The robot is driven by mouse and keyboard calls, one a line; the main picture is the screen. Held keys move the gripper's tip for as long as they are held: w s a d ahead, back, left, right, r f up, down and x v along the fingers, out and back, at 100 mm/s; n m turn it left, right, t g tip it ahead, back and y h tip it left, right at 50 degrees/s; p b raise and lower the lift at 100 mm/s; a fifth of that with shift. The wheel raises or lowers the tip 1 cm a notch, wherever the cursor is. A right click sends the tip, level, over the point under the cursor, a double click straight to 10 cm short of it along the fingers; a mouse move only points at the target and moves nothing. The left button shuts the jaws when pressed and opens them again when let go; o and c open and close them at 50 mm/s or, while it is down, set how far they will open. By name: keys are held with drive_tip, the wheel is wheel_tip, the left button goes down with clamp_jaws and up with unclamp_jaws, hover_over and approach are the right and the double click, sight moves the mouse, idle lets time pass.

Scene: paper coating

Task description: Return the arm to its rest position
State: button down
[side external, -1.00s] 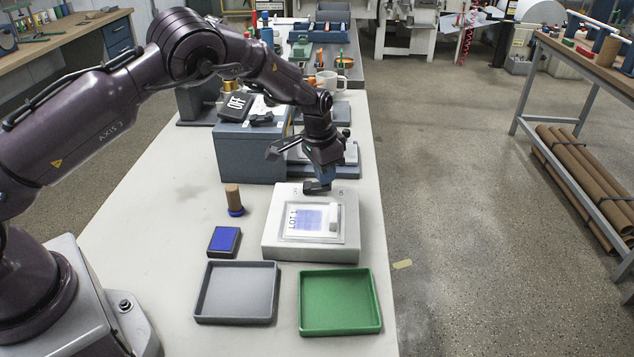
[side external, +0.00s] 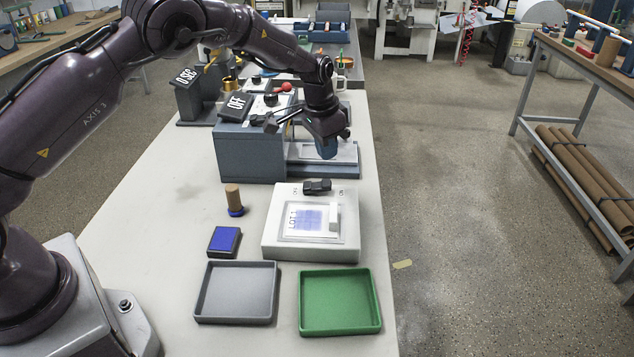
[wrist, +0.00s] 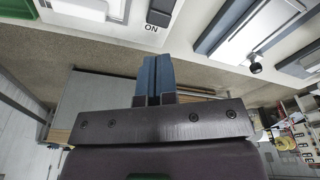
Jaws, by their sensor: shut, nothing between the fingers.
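My gripper (side external: 327,150) hangs above the bench between the blue-grey machine (side external: 250,150) and the white device (side external: 310,250). Its blue fingers are together and empty; they also show shut in the wrist view (wrist: 155,78). It is apart from the white device. That device has a black switch (side external: 317,186) on its far edge, and a sheet printed "LOT 1" with a blue patch (side external: 307,220) lies on its top. In the wrist view the switch (wrist: 160,12) is next to the word "ON".
A grey tray (side external: 236,317) and a green tray (side external: 340,327) stand at the near end of the bench. A blue ink pad (side external: 224,240) and a wooden-handled stamp (side external: 234,198) are left of the white device. A display reading "OFF" (side external: 236,104) tops the blue-grey machine.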

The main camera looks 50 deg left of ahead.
drive_tip(key=s+r+n+t, duration=0.1)
drive_tip(key=s+r, duration=0.6)
drive_tip(key=s, duration=0.4)
drive_tip(key=s+d+r+n+t, duration=0.1)
drive_tip(key=s+r, duration=0.6)
drive_tip(key=s, duration=0.5)
drive_tip(key=s+d+r+n+t, duration=0.1)
drive_tip(key=s+r, duration=0.6)
drive_tip(key=s, duration=0.5)
drive_tip(key=shift+d+r+t, duration=0.15)
drive_tip(key=shift+d+t, duration=0.1)
drive_tip(key=shift+t, duration=0.15)
